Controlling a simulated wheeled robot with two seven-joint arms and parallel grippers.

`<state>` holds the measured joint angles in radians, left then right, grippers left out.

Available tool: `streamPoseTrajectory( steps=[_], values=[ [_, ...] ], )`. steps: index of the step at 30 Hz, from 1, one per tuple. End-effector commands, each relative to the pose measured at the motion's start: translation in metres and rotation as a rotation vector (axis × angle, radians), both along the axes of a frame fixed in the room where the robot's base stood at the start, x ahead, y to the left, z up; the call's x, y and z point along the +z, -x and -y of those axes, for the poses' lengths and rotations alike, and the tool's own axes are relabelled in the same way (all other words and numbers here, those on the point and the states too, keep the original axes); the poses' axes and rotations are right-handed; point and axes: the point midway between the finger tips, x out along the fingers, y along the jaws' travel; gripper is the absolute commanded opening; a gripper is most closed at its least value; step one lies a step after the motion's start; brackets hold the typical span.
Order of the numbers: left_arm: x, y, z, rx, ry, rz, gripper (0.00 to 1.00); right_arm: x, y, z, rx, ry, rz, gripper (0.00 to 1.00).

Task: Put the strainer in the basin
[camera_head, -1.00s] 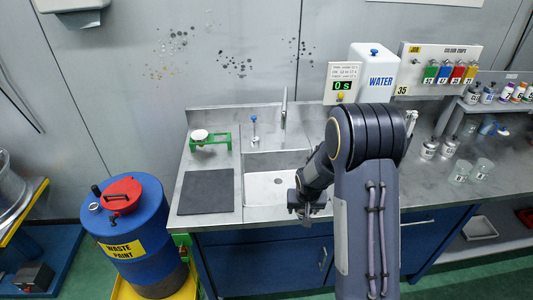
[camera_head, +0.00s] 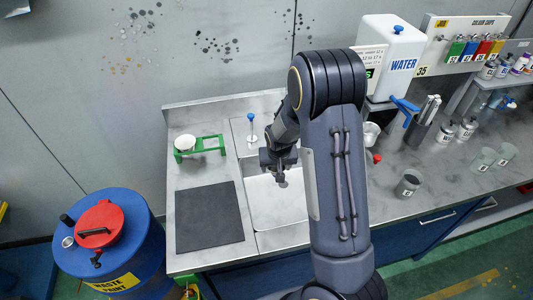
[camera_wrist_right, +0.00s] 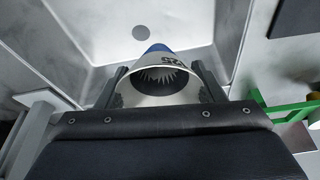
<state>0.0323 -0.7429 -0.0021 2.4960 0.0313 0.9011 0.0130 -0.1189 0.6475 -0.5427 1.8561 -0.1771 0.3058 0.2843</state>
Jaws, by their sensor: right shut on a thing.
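My right gripper (camera_head: 279,163) is over the back part of the white basin (camera_head: 274,208) in the head view. In the right wrist view the gripper (camera_wrist_right: 158,76) is shut on a pale, cone-shaped thing (camera_wrist_right: 158,92), which I take for the strainer. It has a blue far end, dark markings and a dark, jagged-edged inside. The basin (camera_wrist_right: 185,18) with its round drain (camera_wrist_right: 141,33) shows beyond it, and the held thing appears apart from the basin floor. In the head view the strainer is too small and hidden to make out. My left gripper is not in view.
A green stand (camera_head: 211,151) with a white round piece stands left of the basin, behind a dark mat (camera_head: 209,217). A blue-topped fixture (camera_head: 250,120) rises behind the basin. The water container (camera_head: 388,60) and several cups stand to the right.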

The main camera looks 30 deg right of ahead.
Motion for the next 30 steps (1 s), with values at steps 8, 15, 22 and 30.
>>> streamPoseTrajectory(
  steps=[8,15,22,30],
  values=[
    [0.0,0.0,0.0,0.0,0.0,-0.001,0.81,0.0,0.0,0.0,0.0,0.0,0.0,0.41],
    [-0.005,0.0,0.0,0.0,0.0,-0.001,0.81,-0.002,0.001,0.0,0.0,0.0,0.001,0.41],
    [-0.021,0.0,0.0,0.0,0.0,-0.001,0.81,-0.019,0.001,0.0,0.0,0.0,0.0,0.41],
    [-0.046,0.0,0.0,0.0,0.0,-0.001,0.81,-0.046,0.001,0.0,0.0,0.0,-0.001,0.41]
  ],
)
